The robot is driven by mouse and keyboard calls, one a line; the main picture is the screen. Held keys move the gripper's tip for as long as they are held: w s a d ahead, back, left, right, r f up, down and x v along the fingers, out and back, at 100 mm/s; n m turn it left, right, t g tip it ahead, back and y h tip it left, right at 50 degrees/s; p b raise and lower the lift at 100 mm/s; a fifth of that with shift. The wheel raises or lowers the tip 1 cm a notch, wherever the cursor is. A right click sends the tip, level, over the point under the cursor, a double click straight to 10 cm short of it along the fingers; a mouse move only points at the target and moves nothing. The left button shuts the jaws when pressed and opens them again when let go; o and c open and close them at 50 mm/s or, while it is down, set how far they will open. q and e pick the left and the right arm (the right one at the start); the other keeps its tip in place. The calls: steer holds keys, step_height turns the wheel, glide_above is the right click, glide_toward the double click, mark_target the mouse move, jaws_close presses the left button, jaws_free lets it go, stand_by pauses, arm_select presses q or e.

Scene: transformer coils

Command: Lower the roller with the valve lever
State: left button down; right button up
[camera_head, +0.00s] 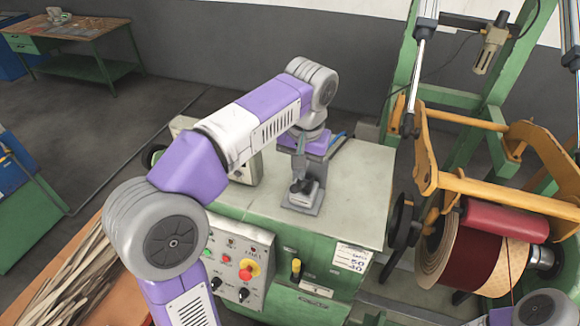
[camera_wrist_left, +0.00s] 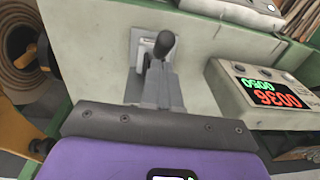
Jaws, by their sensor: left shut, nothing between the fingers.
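The valve lever (camera_head: 304,186) has a dark knob and stands on a small grey plate on top of the green machine. In the left wrist view its black knob (camera_wrist_left: 164,45) shows just beyond my fingertips. My left gripper (camera_head: 299,160) points down at the lever from behind it. Its fingers (camera_wrist_left: 157,78) are shut with nothing between them, close against or beside the lever; I cannot tell whether they touch. The red roller (camera_head: 505,220) hangs in a yellow frame (camera_head: 500,190) over the coil (camera_head: 465,262); any gap is hard to judge. My right gripper is out of view.
A counter box (camera_wrist_left: 262,95) with lit digits stands on the machine top (camera_head: 352,190). The control panel (camera_head: 236,265) with a red button is on the front. An orange bin of strips (camera_head: 85,270) is at lower left. The machine top right of the lever is clear.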

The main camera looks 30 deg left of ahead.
arm_select(q)
steer(key=shift+s+d+f+b, duration=0.1)
steer(key=shift+s+f+b, duration=0.15)
steer(key=shift+f+b, duration=0.05)
steer(key=shift+s+d+r+t, duration=0.1)
steer(key=shift+s+d+t, duration=0.15)
steer(key=shift+t, duration=0.15)
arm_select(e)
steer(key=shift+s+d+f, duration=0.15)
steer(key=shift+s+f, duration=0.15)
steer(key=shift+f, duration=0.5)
arm_select(q)
steer(key=shift+w+a, duration=0.1)
steer(key=shift+r, duration=0.1)
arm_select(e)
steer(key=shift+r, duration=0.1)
arm_select(q)
steer(key=shift+w+r, duration=0.1)
steer(key=shift+r, duration=0.15)
step_height(320, 180, up, 12)
steer(key=w+d+p, duration=0.1)
steer(key=p, duration=0.5)
steer(key=shift+w, duration=0.35)
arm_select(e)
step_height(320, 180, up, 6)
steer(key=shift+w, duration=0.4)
